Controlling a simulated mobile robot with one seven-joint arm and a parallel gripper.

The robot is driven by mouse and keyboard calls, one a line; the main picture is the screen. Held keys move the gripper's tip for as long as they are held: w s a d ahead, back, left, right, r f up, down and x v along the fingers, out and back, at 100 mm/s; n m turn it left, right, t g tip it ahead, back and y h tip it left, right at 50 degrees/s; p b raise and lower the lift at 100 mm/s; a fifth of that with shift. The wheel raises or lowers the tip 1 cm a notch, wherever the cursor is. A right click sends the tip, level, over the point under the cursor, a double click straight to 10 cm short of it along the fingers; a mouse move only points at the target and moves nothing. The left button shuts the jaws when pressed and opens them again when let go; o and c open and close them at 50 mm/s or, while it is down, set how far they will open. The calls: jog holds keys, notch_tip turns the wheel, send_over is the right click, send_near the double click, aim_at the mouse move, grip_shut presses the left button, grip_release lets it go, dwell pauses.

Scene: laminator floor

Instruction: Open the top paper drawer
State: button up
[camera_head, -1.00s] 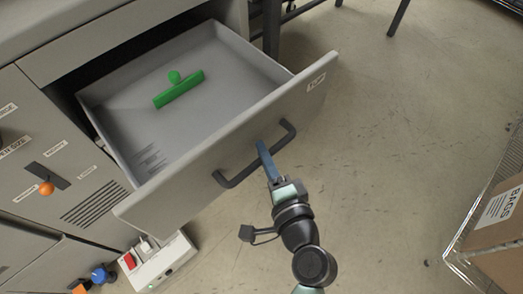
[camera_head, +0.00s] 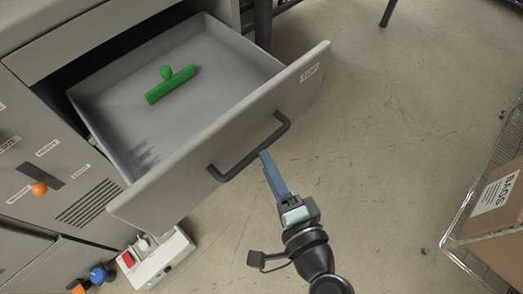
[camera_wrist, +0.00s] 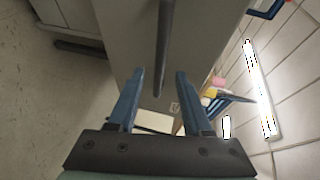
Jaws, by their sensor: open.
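The grey top paper drawer (camera_head: 180,185) stands pulled well out from the cabinet in the head view. A dark bar handle (camera_head: 252,154) is fixed to its front; in the wrist view the handle (camera_wrist: 164,40) runs up the picture between the lines of my fingers. My gripper (camera_head: 264,153) has blue fingers and is just outside the handle. In the wrist view my gripper (camera_wrist: 160,72) is open, with its fingers spread and nothing clamped. A green T-shaped object (camera_head: 171,85) lies inside the drawer.
The cabinet face (camera_head: 35,150) with an orange knob (camera_head: 40,188) is at left. A white switch box with a red switch (camera_head: 155,262) is below the drawer. A wire rack (camera_head: 462,225) holding a box labelled BAGS (camera_head: 497,192) is at right. The floor between is clear.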

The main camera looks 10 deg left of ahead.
jog(key=v, duration=0.7)
dwell(0.4)
